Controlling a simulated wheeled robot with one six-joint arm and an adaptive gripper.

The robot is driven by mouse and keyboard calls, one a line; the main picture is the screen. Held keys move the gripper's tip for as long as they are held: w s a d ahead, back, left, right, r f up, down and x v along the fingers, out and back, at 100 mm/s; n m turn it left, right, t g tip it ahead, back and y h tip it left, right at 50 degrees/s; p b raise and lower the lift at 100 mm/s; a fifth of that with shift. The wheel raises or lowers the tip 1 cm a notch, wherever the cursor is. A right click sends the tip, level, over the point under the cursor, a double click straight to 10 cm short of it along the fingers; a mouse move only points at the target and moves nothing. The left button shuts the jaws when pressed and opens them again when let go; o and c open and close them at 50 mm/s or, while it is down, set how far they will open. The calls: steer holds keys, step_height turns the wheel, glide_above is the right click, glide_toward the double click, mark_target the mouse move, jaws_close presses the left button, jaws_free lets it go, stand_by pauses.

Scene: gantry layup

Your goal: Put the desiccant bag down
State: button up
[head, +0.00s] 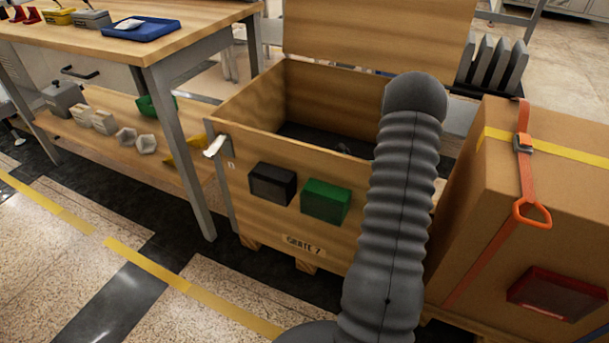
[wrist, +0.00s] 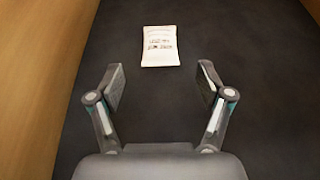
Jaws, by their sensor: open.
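The desiccant bag (wrist: 160,46) is a small white printed packet. In the wrist view it lies flat on a dark surface, just beyond my fingertips and roughly centred between them. My gripper (wrist: 160,85) is open, with nothing between its two fingers. In the head view my arm reaches over the open wooden crate (head: 260,221). My gripper and the bag are hidden there behind the arm and the crate wall.
The crate's lid (head: 378,38) stands raised at the back. A strapped cardboard box (head: 570,200) stands close on the right. A workbench (head: 60,38) with a blue tray (head: 143,29) is at the left. A wooden wall (wrist: 40,70) runs along the left in the wrist view.

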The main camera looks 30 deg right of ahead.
steer(key=shift+v, duration=2.15)
